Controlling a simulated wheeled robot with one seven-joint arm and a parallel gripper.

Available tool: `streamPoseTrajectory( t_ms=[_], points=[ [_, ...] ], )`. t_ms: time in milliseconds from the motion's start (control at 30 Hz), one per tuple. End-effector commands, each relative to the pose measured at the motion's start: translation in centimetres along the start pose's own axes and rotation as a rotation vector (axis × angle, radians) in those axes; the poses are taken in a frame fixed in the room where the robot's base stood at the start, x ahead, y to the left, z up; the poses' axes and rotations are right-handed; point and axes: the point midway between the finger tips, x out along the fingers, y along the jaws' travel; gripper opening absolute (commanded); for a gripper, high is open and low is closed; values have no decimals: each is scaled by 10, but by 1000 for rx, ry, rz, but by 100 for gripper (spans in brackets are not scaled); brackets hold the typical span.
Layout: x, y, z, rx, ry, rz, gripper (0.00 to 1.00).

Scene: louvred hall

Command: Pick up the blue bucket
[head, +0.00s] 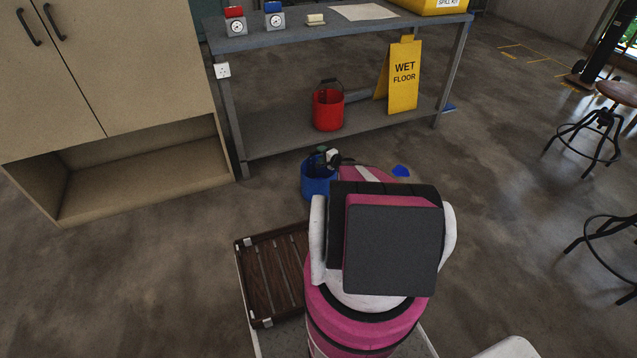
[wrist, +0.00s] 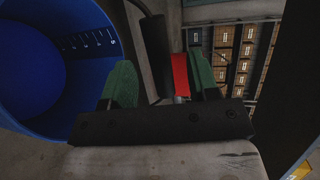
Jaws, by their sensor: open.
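The blue bucket (head: 317,183) stands on the floor in front of the workbench, partly hidden by my arm in the head view. In the wrist view the blue bucket (wrist: 30,65) fills the left side, with pale scale marks on its inner wall. My gripper (head: 329,156) is at the bucket's rim in the head view. In the wrist view my gripper (wrist: 162,84) is open, its two green fingertips apart. A dark bar (wrist: 155,50), perhaps the bucket's handle grip, shows between the fingers; I cannot tell whether it touches them.
A red bucket (head: 328,110) and a yellow wet floor sign (head: 404,78) stand on the workbench's lower shelf (head: 285,137). A wooden cabinet (head: 110,70) is at left. Stools (head: 590,120) stand at right. A small blue thing (head: 401,171) lies beyond my arm.

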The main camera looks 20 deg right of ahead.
Motion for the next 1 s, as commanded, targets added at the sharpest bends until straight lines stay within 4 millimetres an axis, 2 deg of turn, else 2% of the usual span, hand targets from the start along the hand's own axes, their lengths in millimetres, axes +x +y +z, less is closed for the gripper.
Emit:
streamPoseTrajectory(
  t_ms=[400,633,667,800,833,1000],
  points=[
    [48,2,-3,0,-1,1,55],
    [50,1,-2,0,-1,1,55],
    [50,1,-2,0,-1,1,52],
    [50,1,-2,0,-1,1,6],
    [50,1,-2,0,-1,1,0],
    [50,1,-2,0,-1,1,0]
  ],
)
